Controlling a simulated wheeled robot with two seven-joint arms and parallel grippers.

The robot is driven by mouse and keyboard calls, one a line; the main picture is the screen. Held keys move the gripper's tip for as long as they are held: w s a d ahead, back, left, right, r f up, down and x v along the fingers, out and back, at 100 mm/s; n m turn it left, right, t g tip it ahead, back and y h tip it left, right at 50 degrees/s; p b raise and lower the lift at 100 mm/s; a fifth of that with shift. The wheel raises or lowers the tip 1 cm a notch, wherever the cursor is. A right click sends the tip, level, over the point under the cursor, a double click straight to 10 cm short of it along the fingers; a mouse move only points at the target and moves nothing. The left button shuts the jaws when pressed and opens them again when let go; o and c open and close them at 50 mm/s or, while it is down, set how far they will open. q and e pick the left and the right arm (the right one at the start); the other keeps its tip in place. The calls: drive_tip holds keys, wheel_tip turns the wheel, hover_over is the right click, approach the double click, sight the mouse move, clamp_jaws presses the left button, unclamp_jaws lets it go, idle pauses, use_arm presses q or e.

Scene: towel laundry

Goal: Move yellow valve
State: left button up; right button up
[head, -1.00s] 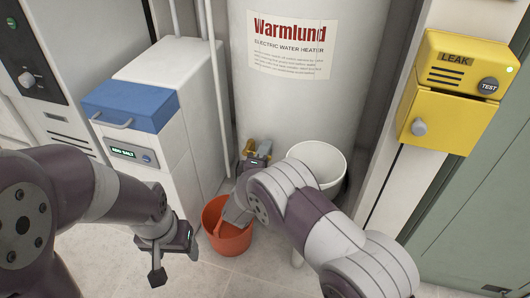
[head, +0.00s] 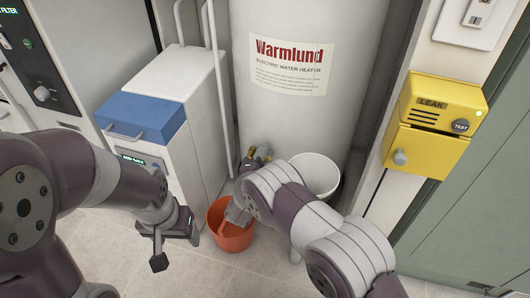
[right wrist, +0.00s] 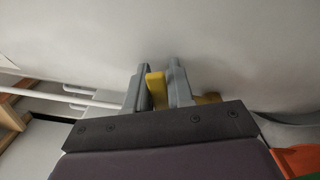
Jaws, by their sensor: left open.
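The yellow valve (head: 262,154) is at the lower front of the white water heater (head: 300,120), partly hidden by my right arm in the head view. In the right wrist view its flat yellow lever (right wrist: 157,91) stands between the two grey fingers of my right gripper (right wrist: 159,84). The fingers lie close along both sides of the lever, with almost no gap. The right fingertips are hidden in the head view. My left gripper (head: 172,243) is open and empty, in front of the white cabinet, away from the valve.
An orange bucket (head: 232,240) stands on the floor below the valve. A white bucket (head: 320,168) stands right of it. A white cabinet with a blue lid (head: 140,115) is at left. A yellow leak box (head: 435,125) is on the right wall.

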drive_tip(key=shift+o, duration=1.4)
drive_tip(key=p+v, duration=0.6)
drive_tip(key=v, duration=0.6)
drive_tip(key=shift+s, duration=0.35)
drive_tip(key=shift+a, duration=0.15)
